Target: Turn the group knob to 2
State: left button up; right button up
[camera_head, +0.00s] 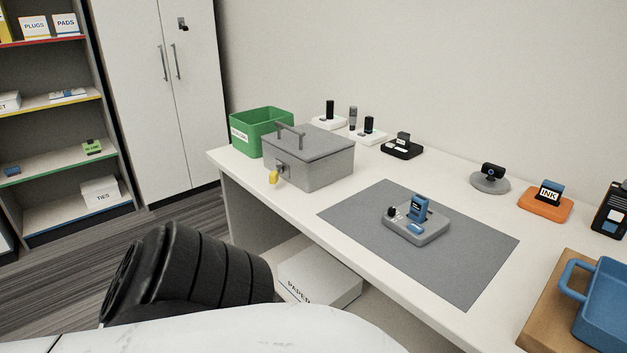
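A small grey device base (431,233) sits on the dark grey mat (360,207) on the white desk. A small black knob (392,211) stands at the base's left side. A blue upright part (419,207) stands at its back, and a light blue piece (415,228) lies at its front. The knob's markings are too small to read, so its setting cannot be told. Neither of my grippers is in view.
A grey lidded box (325,165) with a yellow padlock (273,177) and a green bin (262,127) stand at the desk's left. A webcam (491,177), orange INK stand (545,206) and blue tray (610,300) are right. The mat around the device is clear.

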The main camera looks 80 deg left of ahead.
aim_at(392, 210)
jog(key=u, duration=2.3)
